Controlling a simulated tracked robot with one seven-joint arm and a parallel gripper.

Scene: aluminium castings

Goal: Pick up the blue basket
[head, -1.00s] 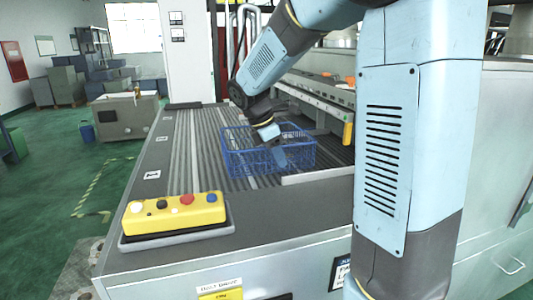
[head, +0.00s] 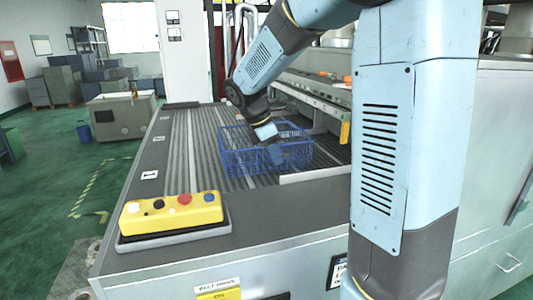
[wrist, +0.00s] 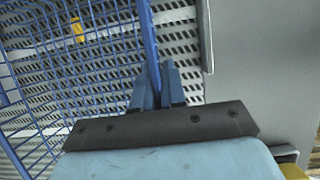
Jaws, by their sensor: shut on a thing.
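The blue basket (head: 240,162) is a wire-mesh basket standing on the ribbed bed of the machine in the head view. In the wrist view its mesh (wrist: 100,60) fills the upper left. My gripper (head: 276,156) reaches down to the basket at its near right part. In the wrist view the two blue fingers (wrist: 156,82) are close together with the basket's upright wall and rim between them. The gripper is shut on that rim. A small yellow thing (wrist: 76,30) shows through or in the mesh in the wrist view. Whether the basket touches the bed is hard to tell.
A yellow control box (head: 170,215) with several buttons sits on the machine's near edge. A raised metal edge (head: 315,174) lies just right of the basket. An orange-yellow handle (head: 345,134) hangs at the right. The ribbed bed (head: 185,150) is clear left of the basket.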

